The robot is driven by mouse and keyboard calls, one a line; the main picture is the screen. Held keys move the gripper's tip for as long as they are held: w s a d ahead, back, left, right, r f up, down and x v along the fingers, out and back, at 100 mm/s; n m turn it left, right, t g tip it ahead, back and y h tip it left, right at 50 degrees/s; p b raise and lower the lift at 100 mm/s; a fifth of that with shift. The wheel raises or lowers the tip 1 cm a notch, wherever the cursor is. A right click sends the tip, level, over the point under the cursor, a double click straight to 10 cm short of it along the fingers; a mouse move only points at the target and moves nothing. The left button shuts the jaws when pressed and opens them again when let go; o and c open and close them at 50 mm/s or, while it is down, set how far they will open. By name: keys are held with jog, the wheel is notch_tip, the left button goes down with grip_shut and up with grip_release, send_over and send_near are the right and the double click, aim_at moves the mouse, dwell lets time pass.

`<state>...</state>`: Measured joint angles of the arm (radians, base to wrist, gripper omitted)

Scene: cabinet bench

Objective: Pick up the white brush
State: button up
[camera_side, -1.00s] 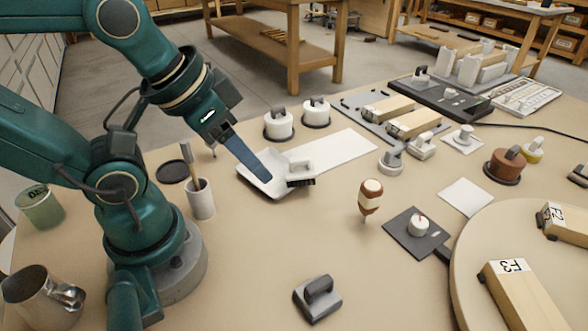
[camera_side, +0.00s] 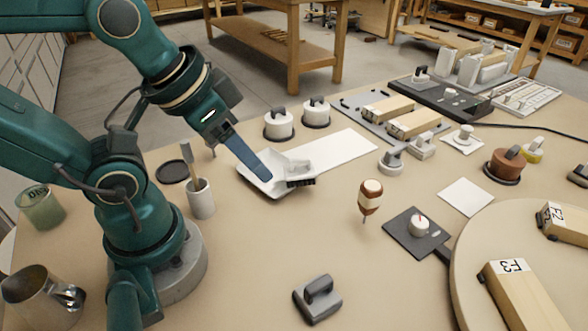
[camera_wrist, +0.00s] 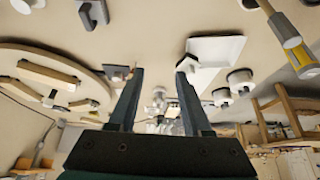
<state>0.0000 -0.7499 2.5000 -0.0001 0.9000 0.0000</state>
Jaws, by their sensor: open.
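The white brush (camera_side: 294,171) with dark bristles lies at the right edge of a shallow white tray (camera_side: 250,186) in the side view. My gripper (camera_side: 263,177) points down over the tray, with its blue-grey fingers just left of the brush. In the side view the fingers overlap, and part of the brush is hard to make out behind them. In the wrist view my gripper (camera_wrist: 160,72) has its two fingers wide apart with nothing clearly between them. A white shape, probably the brush (camera_wrist: 188,63), shows by the right fingertip against the tray (camera_wrist: 222,46).
Two white knobbed canisters (camera_side: 279,125) stand behind the tray. A grey-handled block (camera_side: 318,298) is at the front. A cup with a tool (camera_side: 200,198) stands left. The tabletop between cup and block is bare.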

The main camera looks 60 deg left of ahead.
jog(key=o, duration=0.8)
